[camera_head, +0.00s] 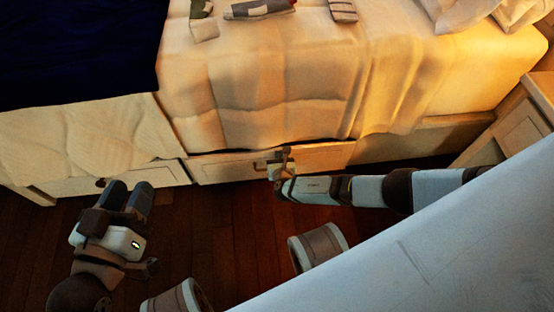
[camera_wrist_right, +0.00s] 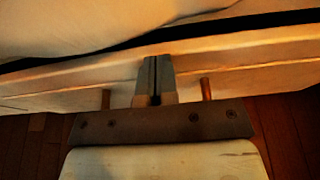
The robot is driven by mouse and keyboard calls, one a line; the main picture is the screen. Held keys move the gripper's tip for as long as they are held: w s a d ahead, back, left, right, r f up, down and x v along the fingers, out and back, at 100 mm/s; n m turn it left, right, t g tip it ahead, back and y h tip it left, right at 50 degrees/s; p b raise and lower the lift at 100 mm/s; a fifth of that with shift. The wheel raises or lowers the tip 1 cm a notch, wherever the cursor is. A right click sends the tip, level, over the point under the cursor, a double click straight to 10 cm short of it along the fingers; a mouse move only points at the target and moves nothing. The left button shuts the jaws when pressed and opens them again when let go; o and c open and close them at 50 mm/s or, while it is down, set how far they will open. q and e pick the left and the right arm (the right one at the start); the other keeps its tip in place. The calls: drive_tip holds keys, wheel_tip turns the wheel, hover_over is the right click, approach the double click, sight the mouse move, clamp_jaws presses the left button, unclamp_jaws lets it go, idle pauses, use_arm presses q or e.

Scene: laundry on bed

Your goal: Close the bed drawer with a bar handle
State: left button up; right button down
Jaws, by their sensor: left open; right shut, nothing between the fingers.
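The bed drawer (camera_head: 225,167) has a pale front under the bed's side. A narrow dark gap shows along its top edge, and I cannot tell exactly how far it stands out. Its bar handle (camera_head: 259,166) is partly hidden by my right gripper (camera_head: 283,155). In the right wrist view, the shut, empty fingers of my right gripper (camera_wrist_right: 155,77) point at the drawer front (camera_wrist_right: 235,62). Brown handle posts (camera_wrist_right: 206,89) show on both sides of them, and the bar itself is hidden. My left gripper (camera_head: 128,195) is open and empty above the floor, left of this drawer.
Another drawer front (camera_head: 150,175) lies to the left, with a small knob-like handle near my left gripper. The blanket (camera_head: 270,100) hangs down the bed side above the drawers. A wooden nightstand (camera_head: 520,125) stands at the right. The dark wood floor (camera_head: 225,230) before the bed is clear.

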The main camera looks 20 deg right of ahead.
use_arm(q)
drive_tip(key=shift+w, duration=0.45)
use_arm(e)
drive_tip(key=shift+w+d+r, duration=0.15)
drive_tip(key=shift+w+d, duration=0.2)
drive_tip(key=shift+w, duration=0.4)
